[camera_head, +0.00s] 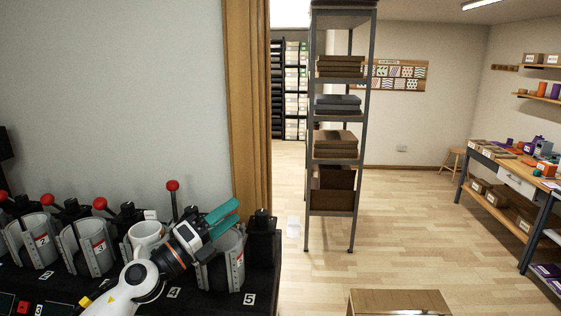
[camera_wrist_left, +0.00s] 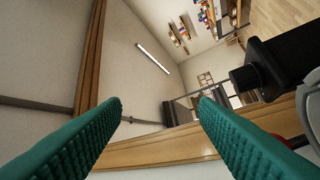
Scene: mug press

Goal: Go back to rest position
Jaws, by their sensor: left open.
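My left gripper (camera_head: 222,217) is in the head view, its teal fingers apart and pointing up and right, above the rightmost mug press (camera_head: 228,272). In the left wrist view the two textured teal fingers (camera_wrist_left: 160,105) stand wide apart with nothing between them. My right gripper is not in view.
The presses stand on a dark bench (camera_head: 262,290) with red-knobbed levers; one red knob (camera_head: 172,186) stands high behind my gripper. A wooden post (camera_head: 246,120) rises behind the bench's right end. A metal shelf rack (camera_head: 337,185) and open wooden floor (camera_head: 400,215) lie beyond.

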